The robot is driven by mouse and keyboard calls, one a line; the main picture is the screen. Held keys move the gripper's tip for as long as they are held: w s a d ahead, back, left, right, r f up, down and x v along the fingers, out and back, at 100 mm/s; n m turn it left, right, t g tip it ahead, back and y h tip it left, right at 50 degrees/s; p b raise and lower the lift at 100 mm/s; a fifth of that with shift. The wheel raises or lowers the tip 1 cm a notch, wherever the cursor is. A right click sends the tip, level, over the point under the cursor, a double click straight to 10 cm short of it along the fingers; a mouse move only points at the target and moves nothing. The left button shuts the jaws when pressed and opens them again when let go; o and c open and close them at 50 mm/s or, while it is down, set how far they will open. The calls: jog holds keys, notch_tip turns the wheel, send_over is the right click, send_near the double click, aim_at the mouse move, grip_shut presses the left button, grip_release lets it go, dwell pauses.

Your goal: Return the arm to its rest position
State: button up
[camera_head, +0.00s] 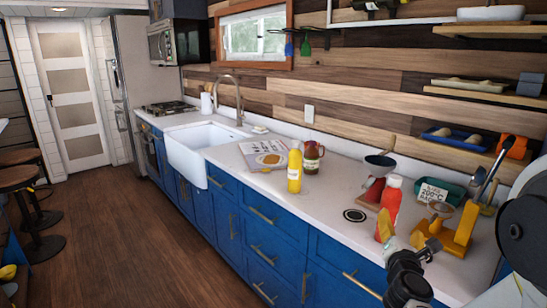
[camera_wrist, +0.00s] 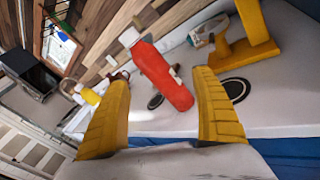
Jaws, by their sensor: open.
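My gripper (camera_head: 402,233) is at the lower right in the head view, above the front part of the counter and close to a red bottle (camera_head: 391,198). In the wrist view my gripper (camera_wrist: 160,78) has its two yellow fingers spread wide, with nothing held between them. The red bottle with a white cap also shows in the wrist view (camera_wrist: 163,78), beyond the fingers and appearing tilted in the turned picture. In the head view it stands upright on the counter. Its lower part is partly hidden by a finger.
The white counter (camera_head: 325,200) holds a yellow bottle (camera_head: 294,172), a dark red jar (camera_head: 312,157), an open book (camera_head: 265,155), a funnel (camera_head: 380,161), a yellow stand (camera_head: 462,232) and a green bin (camera_head: 440,192). Shelves (camera_head: 489,94) jut from the wall. Stools (camera_head: 28,205) stand left.

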jog(key=s+a+f+m+g+y, duration=0.1)
jog(key=s+a+m+g+y, duration=0.2)
jog(key=s+a+m, duration=0.6)
jog(key=s+a+f+m+g+y, duration=0.2)
jog(key=s+a+m+g+y, duration=0.2)
jog(key=s+a+m, duration=0.5)
jog(key=s+m+g, duration=0.1)
jog(key=s+m, duration=0.6)
jog(key=s, duration=0.1)
jog(key=shift+m+g, duration=0.4)
